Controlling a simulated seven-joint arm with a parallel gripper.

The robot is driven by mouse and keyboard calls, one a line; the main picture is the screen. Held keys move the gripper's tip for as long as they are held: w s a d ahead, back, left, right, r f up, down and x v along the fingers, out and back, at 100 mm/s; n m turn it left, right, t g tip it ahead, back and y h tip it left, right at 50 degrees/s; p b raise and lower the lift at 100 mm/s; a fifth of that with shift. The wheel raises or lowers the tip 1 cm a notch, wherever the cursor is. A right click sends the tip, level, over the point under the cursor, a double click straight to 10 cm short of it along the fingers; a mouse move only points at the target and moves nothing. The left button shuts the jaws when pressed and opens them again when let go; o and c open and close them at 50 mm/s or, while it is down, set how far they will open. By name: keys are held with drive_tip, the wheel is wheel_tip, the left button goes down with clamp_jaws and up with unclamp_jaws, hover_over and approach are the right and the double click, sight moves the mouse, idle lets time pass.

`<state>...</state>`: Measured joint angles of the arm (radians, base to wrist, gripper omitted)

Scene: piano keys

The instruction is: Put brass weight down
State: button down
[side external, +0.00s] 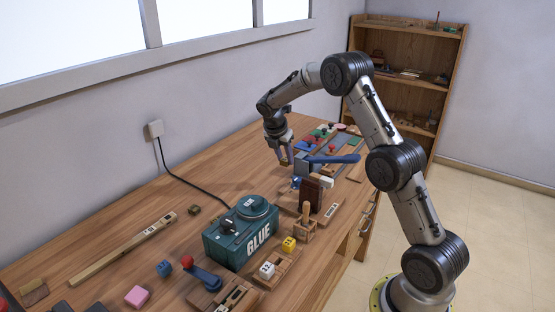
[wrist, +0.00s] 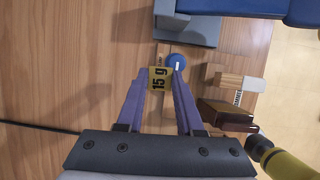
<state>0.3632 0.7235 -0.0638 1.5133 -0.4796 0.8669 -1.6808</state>
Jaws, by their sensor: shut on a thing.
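My gripper (wrist: 160,92) is shut on the brass weight (wrist: 158,80), a small yellow block marked "15 g", held between the two fingertips in the wrist view. In the side view my gripper (side external: 286,158) points down over the far part of the wooden table (side external: 120,230), and the weight (side external: 284,163) shows as a small yellowish spot at its tips. I cannot tell whether the weight touches the table. A blue round thing (wrist: 177,61) lies just beyond the weight in the wrist view.
A grey and blue device (side external: 330,160) stands right of my gripper. A brown block (side external: 311,192) stands nearer the camera. The green GLUE box (side external: 240,232) with a black cable stands mid-table. Bare wood lies left of my gripper.

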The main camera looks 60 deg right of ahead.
drive_tip(key=s+a+r, duration=0.2)
drive_tip(key=s, duration=0.2)
drive_tip(key=w+a+f+n+t, duration=0.1)
drive_tip(key=w+a+f+n, duration=0.25)
drive_tip(key=w+a, duration=0.9)
drive_tip(key=shift+n+y, duration=0.3)
drive_tip(key=shift+n, duration=0.05)
drive_tip(key=f, duration=0.3)
drive_tip(key=s+a+f, duration=0.1)
drive_tip(key=shift+s+a+f, duration=0.1)
drive_tip(key=shift+f, duration=0.2)
drive_tip(key=shift+t, duration=0.3)
drive_tip(key=shift+f, duration=2.15)
drive_tip(key=shift+f, duration=0.2)
drive_tip(key=c, duration=0.5)
unclamp_jaws()
drive_tip(key=shift+c, duration=0.2)
drive_tip(key=shift+r, duration=0.15)
